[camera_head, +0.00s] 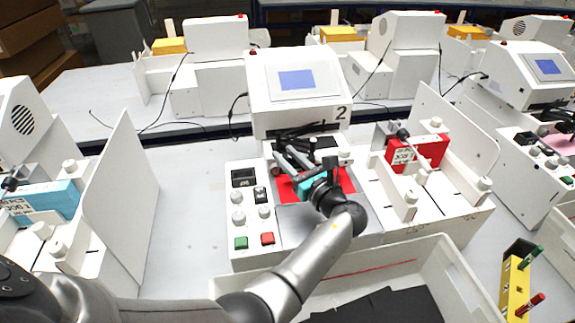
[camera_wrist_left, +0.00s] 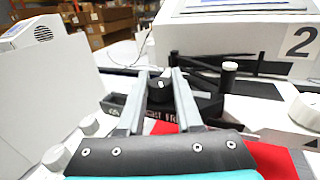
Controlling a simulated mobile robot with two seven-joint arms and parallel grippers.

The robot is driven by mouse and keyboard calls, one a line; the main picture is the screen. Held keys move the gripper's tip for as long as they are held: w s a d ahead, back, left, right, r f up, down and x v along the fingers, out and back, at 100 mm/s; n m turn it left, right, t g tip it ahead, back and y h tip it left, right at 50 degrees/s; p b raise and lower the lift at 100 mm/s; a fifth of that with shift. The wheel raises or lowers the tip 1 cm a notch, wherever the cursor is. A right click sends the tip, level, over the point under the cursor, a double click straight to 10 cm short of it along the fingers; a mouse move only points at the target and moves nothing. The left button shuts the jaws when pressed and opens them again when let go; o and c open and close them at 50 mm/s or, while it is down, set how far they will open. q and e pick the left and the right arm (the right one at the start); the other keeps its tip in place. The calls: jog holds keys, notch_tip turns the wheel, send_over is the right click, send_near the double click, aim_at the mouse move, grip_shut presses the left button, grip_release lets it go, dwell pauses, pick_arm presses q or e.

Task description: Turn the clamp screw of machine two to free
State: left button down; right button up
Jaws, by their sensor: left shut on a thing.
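Machine two (camera_head: 262,112) is a white plotter with a blue screen and a black "2" on its front, at the middle of the head view. My left gripper (camera_head: 284,156) reaches into its opening above a red sheet (camera_head: 345,181). In the left wrist view, the two grey fingers (camera_wrist_left: 160,78) are shut on a black knob (camera_wrist_left: 159,89), which appears to be the clamp screw. In the head view the gripper hides most of that knob. How far the knob is turned cannot be told. My right gripper is not in view.
A control panel with white knobs, a green button (camera_head: 241,243) and a red button (camera_head: 267,238) stands left of my arm. A white tray with black sheets (camera_head: 376,307) lies in front. A red box (camera_head: 431,150) sits at right. Similar machines stand around.

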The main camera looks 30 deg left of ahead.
pick_arm(q)
jog(key=n+g+y+b, duration=0.1)
jog(key=n+g+b, duration=0.1)
jog(key=g+b, duration=0.1)
jog(key=shift+w+f+n+y, duration=0.1)
jog(key=shift+n+y, duration=0.2)
jog(key=shift+n+g+b, duration=0.4)
jog(key=shift+g+b, duration=0.25)
jog(key=shift+g, duration=0.25)
jog(key=shift+y, duration=0.3)
jog(key=shift+r, duration=0.2)
jog(key=c, duration=0.6)
grip_release()
jog(key=shift+f, duration=0.1)
jog(key=shift+a, duration=0.1)
